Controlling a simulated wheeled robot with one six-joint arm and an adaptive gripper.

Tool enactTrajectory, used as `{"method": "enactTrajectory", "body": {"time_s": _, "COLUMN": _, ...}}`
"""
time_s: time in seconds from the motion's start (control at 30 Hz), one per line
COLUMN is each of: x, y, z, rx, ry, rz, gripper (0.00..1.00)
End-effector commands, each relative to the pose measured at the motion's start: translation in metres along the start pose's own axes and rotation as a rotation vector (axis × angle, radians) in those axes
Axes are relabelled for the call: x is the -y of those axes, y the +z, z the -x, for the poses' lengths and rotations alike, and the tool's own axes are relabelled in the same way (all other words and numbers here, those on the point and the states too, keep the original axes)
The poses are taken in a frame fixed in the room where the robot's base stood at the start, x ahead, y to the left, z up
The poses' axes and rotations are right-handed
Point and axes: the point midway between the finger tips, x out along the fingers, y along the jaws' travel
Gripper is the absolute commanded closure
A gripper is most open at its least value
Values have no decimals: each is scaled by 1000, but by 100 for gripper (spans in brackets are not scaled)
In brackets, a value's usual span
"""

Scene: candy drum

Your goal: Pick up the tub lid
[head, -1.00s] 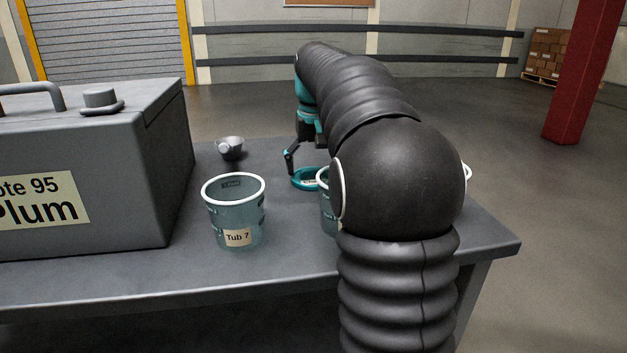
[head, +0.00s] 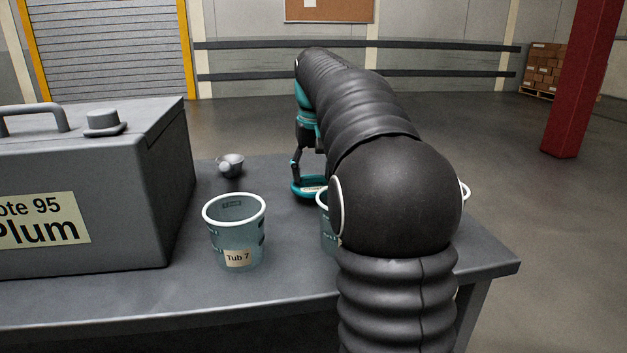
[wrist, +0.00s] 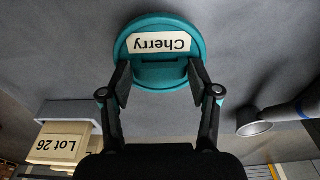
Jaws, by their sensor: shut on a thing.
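The tub lid (head: 299,194) is a round teal disc with a raised grip bar and a label reading "Cherry". It shows in full in the wrist view (wrist: 160,22), where the label appears upside down. My gripper (wrist: 160,74) is shut on the lid's bar, one finger at each end. In the head view my gripper (head: 297,178) is above the lid at the far part of the table. The lid looks slightly raised, but the gap beneath it is hard to see. My arm partly hides the lid's right side.
A clear tub labelled "Tub 7" (head: 236,240) stands on the table (head: 200,285). Another tub (head: 327,228) is mostly hidden behind my arm. A large grey "Plum" box (head: 130,225) stands at left. A grey scoop (head: 232,166) lies behind the tub.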

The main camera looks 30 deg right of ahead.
Motion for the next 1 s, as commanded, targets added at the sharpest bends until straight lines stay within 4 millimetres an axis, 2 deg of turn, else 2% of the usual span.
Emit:
{"method": "enactTrajectory", "body": {"time_s": 0.03, "x": 0, "y": -3, "z": 16, "rx": -4, "ry": 0, "rz": 0, "gripper": 64}}
{"method": "enactTrajectory", "body": {"time_s": 0.07, "x": -3, "y": -4, "z": 20, "rx": -2, "ry": 0, "rz": -2, "gripper": 64}}
{"method": "enactTrajectory", "body": {"time_s": 0.3, "x": -56, "y": -29, "z": 48, "rx": 0, "ry": 0, "rz": -5, "gripper": 64}}
{"method": "enactTrajectory", "body": {"time_s": 0.5, "x": -88, "y": -43, "z": 66, "rx": -1, "ry": 0, "rz": -3, "gripper": 64}}
{"method": "enactTrajectory", "body": {"time_s": 0.7, "x": -104, "y": -51, "z": 75, "rx": -1, "ry": 0, "rz": -1, "gripper": 64}}
{"method": "enactTrajectory", "body": {"time_s": 1.0, "x": -109, "y": -52, "z": 76, "rx": 0, "ry": 0, "rz": 0, "gripper": 64}}
